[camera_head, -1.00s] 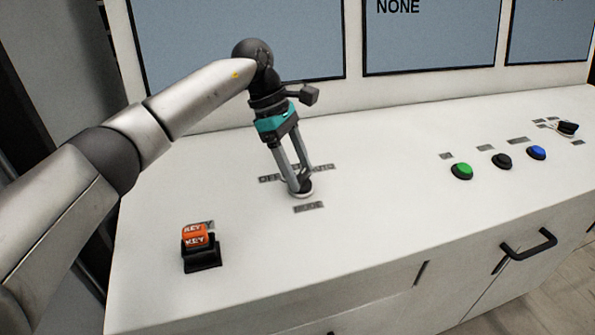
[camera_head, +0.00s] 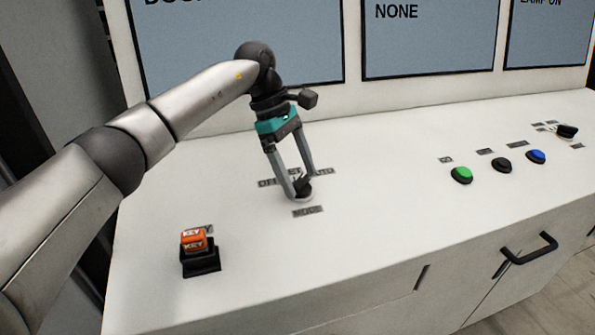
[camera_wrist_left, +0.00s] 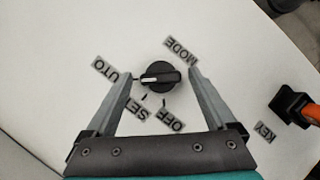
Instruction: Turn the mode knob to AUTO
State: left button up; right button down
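The mode knob (camera_head: 302,187) is a round black knob on the white console top, above the MODE label (camera_head: 307,211). In the left wrist view the knob (camera_wrist_left: 160,77) has a bar with a pale stripe lying nearly left-right, its left end toward the AUTO label (camera_wrist_left: 111,73). The SET label (camera_wrist_left: 137,107) and OFF label (camera_wrist_left: 171,120) sit below it. My left gripper (camera_head: 301,184) is open, its fingers on either side of the knob. A gap shows between each finger (camera_wrist_left: 160,74) and the knob in the wrist view. My right gripper is not in view.
An orange KEY block (camera_head: 194,239) on a black base stands at the front left. Green (camera_head: 461,174), black (camera_head: 501,165) and blue (camera_head: 536,156) buttons and another black knob (camera_head: 567,131) are to the right. Screens (camera_head: 430,35) rise behind. The console middle is clear.

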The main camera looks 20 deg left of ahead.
pick_arm(q)
jog(key=shift+o, duration=0.2)
jog(key=p+v, duration=0.1)
jog(key=v, duration=1.4)
jog(key=shift+r, duration=0.1)
